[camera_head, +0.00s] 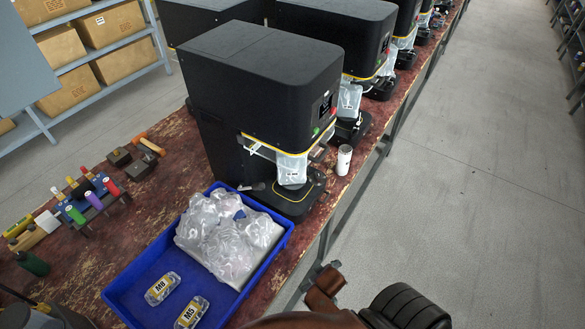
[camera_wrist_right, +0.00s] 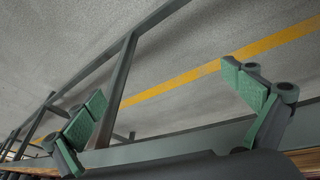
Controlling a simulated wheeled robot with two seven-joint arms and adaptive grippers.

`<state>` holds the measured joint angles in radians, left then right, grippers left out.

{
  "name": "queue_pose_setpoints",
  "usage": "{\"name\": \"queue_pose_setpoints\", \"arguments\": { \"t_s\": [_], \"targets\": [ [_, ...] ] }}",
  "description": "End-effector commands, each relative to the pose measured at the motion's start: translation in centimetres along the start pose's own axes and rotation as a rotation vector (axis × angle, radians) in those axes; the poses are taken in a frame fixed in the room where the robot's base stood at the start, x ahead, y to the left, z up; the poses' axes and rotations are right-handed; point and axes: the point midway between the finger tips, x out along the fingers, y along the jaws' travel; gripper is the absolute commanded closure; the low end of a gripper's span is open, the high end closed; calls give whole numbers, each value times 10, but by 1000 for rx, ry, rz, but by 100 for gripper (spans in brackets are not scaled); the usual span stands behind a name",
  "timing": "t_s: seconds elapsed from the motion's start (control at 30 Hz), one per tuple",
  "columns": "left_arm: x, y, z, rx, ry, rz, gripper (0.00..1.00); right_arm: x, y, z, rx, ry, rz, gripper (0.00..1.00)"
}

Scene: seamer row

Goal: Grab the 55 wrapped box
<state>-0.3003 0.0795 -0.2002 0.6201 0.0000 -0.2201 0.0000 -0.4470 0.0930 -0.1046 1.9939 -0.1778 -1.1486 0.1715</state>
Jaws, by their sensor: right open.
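No label reading 55 can be made out. A blue tray (camera_head: 128,282) on the red-brown bench holds a heap of clear wrapped bags (camera_head: 225,235) whose contents are blurred. Two small clear packs lie in its near part, one labelled M8 (camera_head: 162,288) and one labelled M5 (camera_head: 192,312). My right gripper (camera_wrist_right: 172,115) is open and empty in the right wrist view, its green-padded fingers wide apart over the floor. My left gripper is not in view.
A black machine (camera_head: 262,85) stands behind the tray, with more along the bench. A white cylinder (camera_head: 343,160) stands beside it. Coloured-handled tools (camera_head: 90,195) sit left of the tray. Cardboard boxes (camera_head: 62,48) fill a shelf. The aisle floor (camera_head: 470,180) at right is clear.

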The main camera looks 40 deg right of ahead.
Motion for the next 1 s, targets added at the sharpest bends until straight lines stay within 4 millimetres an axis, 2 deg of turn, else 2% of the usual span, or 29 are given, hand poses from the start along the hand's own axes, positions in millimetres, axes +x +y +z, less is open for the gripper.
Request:
{"name": "queue_pose_setpoints", "arguments": {
  "t_s": [0.03, 0.2, 0.3, 0.57, 0.7, 0.8, 0.9, 1.0],
  "targets": [
    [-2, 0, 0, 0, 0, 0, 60, -17, 7, -11, 14, 17, 13, 0],
    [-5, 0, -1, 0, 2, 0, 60, -66, 36, -50, 93, 95, 79, 0],
    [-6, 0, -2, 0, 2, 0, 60, -88, 60, -80, 167, 173, 146, 0],
    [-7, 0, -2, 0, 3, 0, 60, -123, 114, -165, 354, 442, 313, 0],
    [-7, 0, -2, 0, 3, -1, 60, -142, 133, -220, 429, 632, 379, 0],
    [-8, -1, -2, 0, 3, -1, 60, -159, 138, -267, 464, 791, 401, 0],
    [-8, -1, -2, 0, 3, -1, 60, -174, 132, -310, 471, 935, 392, 0],
    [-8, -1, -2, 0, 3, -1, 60, -183, 121, -341, 464, 1029, 366, 0]
  ]
}}
